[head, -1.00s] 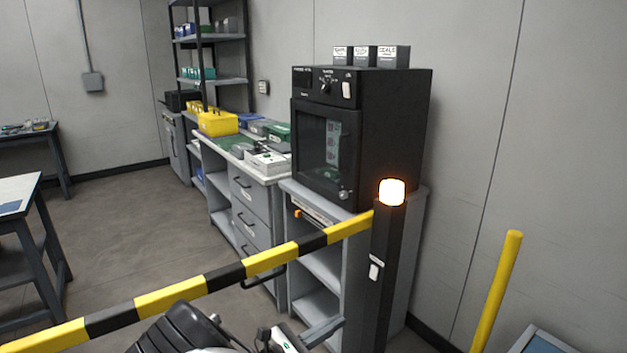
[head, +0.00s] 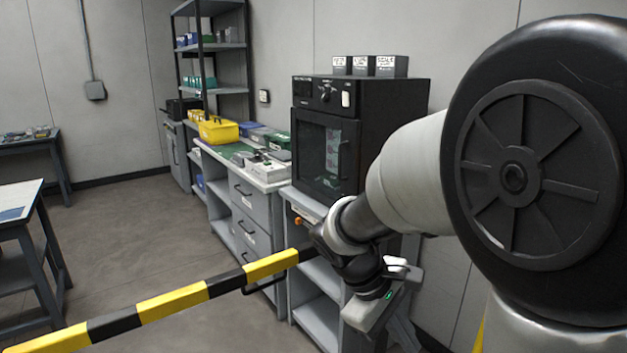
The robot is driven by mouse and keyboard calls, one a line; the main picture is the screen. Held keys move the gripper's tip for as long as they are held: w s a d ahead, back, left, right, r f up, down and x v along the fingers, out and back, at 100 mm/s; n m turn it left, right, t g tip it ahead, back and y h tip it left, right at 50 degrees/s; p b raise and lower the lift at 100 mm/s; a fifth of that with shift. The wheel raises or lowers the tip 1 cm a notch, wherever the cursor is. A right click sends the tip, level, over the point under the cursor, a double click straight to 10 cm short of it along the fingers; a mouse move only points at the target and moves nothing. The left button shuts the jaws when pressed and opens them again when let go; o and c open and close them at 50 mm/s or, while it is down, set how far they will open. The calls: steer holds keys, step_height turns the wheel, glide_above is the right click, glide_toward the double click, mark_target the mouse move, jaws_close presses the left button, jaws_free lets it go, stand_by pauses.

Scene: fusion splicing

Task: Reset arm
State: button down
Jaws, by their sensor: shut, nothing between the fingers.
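My arm fills the right side of the head view, with a large black joint cap close to the camera and a grey-white link reaching left and down to a dark wrist. My gripper (head: 374,308) hangs at the end of this wrist, low in front of the grey stand, with a small green light on it. It is small and partly turned away, and I see nothing held in it. The black oven-like cabinet (head: 325,151) stands behind the arm, its right side partly covered.
A yellow-black striped barrier bar (head: 172,303) crosses the foreground, its right end behind my wrist. A table (head: 22,192) stands at the left. Open floor (head: 125,215) lies between.

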steer(key=s+a+r+m+t+y, duration=0.2)
steer(key=s+r+m+t+y, duration=0.5)
steer(key=s+r, duration=0.45)
step_height(320, 180, up, 19)
steer(key=m+g+h+p, duration=0.1)
steer(key=p, duration=1.9)
steer(key=shift+a+g, duration=0.3)
steer(key=shift+a, duration=0.05)
